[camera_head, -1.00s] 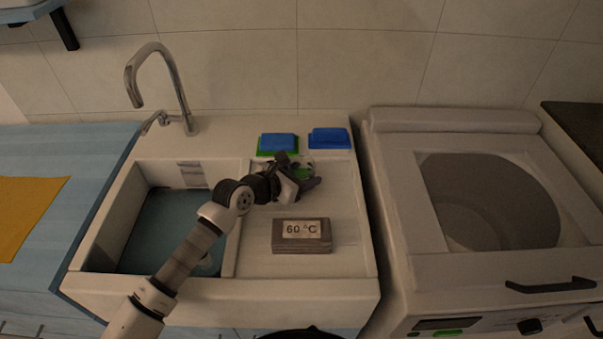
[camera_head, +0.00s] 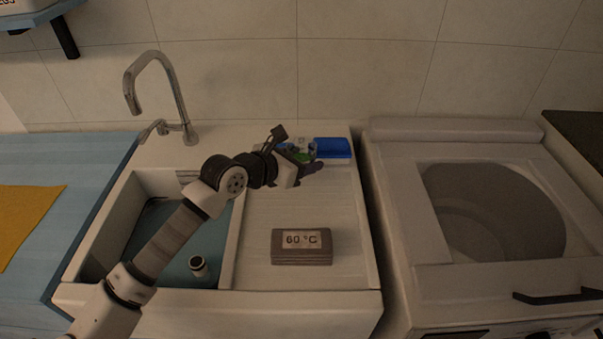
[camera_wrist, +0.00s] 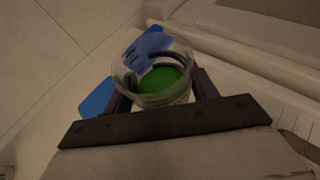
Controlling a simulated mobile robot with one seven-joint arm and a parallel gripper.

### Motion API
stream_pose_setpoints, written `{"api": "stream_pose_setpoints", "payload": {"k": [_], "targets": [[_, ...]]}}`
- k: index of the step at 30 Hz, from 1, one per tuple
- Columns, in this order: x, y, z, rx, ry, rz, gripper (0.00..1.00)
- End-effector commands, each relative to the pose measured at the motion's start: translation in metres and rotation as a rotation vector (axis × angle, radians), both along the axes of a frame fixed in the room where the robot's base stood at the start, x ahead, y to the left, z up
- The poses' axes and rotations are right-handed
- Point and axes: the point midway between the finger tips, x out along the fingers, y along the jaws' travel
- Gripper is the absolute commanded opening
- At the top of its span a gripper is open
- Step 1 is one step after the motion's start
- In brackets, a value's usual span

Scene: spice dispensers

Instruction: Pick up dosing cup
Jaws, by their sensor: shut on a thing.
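The dosing cup is a clear, round cup (camera_wrist: 152,80) with green showing at its bottom; I cannot tell whether this is its content or its base. In the wrist view it sits between the two dark fingers of my gripper (camera_wrist: 160,92), which is shut on it. In the head view my gripper (camera_head: 300,163) is over the back of the drainboard, and the cup (camera_head: 304,149) shows small and partly hidden by the fingers. It appears raised above the surface.
A blue-topped box (camera_head: 332,148) stands behind, to the right; another is mostly hidden behind my gripper. The sink (camera_head: 165,245) and tap (camera_head: 170,80) are left, a washing machine (camera_head: 400,200) right.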

Motion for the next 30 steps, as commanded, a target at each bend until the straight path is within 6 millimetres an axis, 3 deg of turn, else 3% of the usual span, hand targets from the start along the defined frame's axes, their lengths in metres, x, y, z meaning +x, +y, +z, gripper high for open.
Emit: {"api": "stream_pose_setpoints", "payload": {"k": [18, 30], "targets": [[0.000, -0.001, 0.081, 0.002, -0.002, -0.001, 0.31], [0.000, 0.000, 0.111, 0.001, -0.002, -0.001, 0.31]]}}
